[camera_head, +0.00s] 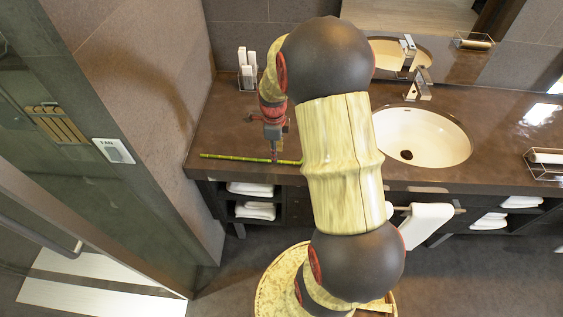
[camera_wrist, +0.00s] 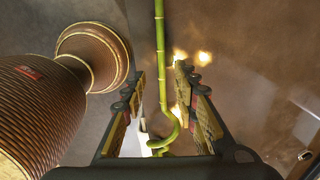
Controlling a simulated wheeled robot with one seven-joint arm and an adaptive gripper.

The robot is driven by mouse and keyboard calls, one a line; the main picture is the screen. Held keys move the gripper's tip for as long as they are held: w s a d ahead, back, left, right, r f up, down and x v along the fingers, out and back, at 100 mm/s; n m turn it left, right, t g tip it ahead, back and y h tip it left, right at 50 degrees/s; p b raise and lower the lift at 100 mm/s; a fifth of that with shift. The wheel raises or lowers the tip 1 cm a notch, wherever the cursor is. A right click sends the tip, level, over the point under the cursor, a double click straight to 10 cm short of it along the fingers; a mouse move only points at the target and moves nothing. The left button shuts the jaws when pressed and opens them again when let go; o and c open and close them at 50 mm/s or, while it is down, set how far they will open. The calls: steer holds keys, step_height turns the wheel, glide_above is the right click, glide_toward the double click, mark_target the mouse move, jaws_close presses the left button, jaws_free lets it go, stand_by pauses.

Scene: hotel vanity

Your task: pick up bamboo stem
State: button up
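The bamboo stem (camera_head: 235,157) is a thin green rod lying along the front edge of the brown vanity counter in the head view. My gripper (camera_head: 274,150) points down over its right part. In the wrist view my gripper (camera_wrist: 161,76) is open, with one finger on each side of the stem (camera_wrist: 160,50). Gaps show between the stem and both fingers. The stem's curled end (camera_wrist: 168,138) lies nearer the gripper's palm in that view. My arm may hide the stem's right end in the head view.
A holder with white items (camera_head: 247,68) stands at the back left. The sink (camera_head: 425,135) is to the right, with a faucet (camera_head: 418,85). Folded towels (camera_head: 250,189) lie on shelves below. A wall closes off the left.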

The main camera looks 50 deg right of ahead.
steer(key=f, duration=0.3)
steer(key=f+b, duration=0.1)
steer(key=f, duration=0.1)
steer(key=shift+w+d+f, duration=0.1)
steer(key=shift+w+d, duration=0.05)
steer(key=shift+w, duration=0.1)
steer(key=c, duration=0.4)
steer(key=c, duration=0.3)
jaws_close()
